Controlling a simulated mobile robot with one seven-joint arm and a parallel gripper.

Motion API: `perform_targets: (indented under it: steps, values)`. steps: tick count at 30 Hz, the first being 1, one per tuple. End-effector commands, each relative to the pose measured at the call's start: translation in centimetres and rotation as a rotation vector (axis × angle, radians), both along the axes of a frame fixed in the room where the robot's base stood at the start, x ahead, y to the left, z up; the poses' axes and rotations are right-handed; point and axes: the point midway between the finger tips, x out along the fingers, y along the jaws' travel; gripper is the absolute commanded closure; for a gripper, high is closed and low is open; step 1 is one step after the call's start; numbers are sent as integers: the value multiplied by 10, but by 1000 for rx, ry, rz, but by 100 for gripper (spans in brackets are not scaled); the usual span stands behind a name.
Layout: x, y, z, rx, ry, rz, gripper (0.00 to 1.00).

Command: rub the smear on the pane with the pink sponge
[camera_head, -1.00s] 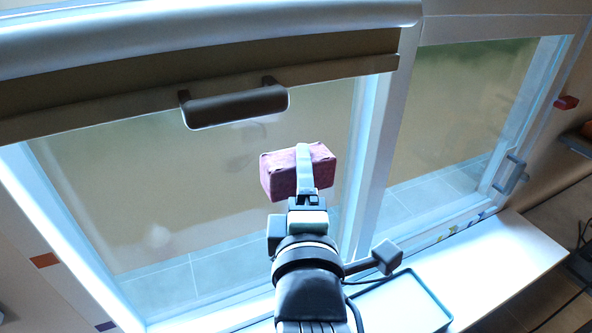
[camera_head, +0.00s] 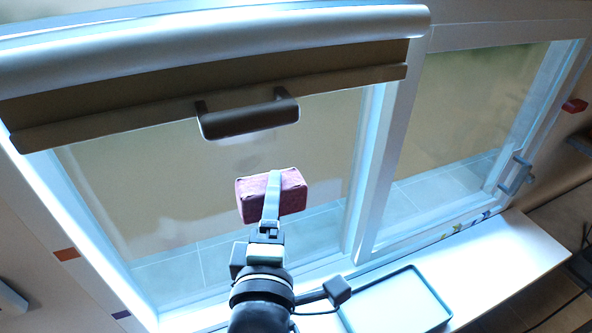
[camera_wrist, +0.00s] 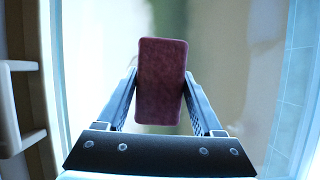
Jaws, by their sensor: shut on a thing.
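The pink sponge (camera_head: 246,204) is a dull pink block held up in front of the left window pane (camera_head: 115,190). It shows upright in the middle of the wrist view (camera_wrist: 160,80). My gripper (camera_head: 272,192) is shut on the sponge, with one finger on each side in the wrist view (camera_wrist: 160,92). I cannot tell whether the sponge touches the glass. Faint pale and cloudy patches show on the pane, but I cannot tell which is the smear. The sponge and my arm hide part of the pane.
A rolled blind with a dark handle (camera_head: 250,118) hangs above the sponge. A white frame post (camera_head: 372,180) stands to the right, with a second pane (camera_head: 460,130) beyond. A shallow tray (camera_head: 437,296) lies on the white sill (camera_head: 500,262) at the lower right.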

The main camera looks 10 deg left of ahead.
Motion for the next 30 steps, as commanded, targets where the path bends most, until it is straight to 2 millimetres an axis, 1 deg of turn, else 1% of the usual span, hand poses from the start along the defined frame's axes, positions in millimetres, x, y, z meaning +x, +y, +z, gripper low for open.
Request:
perform_targets:
  steps: [1, 3, 8, 21, 25, 30]
  values:
    - [-6, 9, 0, -5, 1, 9, 86]
    - [-11, 17, -3, -9, -4, 15, 86]
    - [-12, 25, -7, -14, -14, 21, 86]
    - [23, 49, -9, -14, -14, 21, 86]
    - [30, 54, -8, -14, -15, 21, 86]
    - [34, 56, -7, -13, -14, 20, 86]
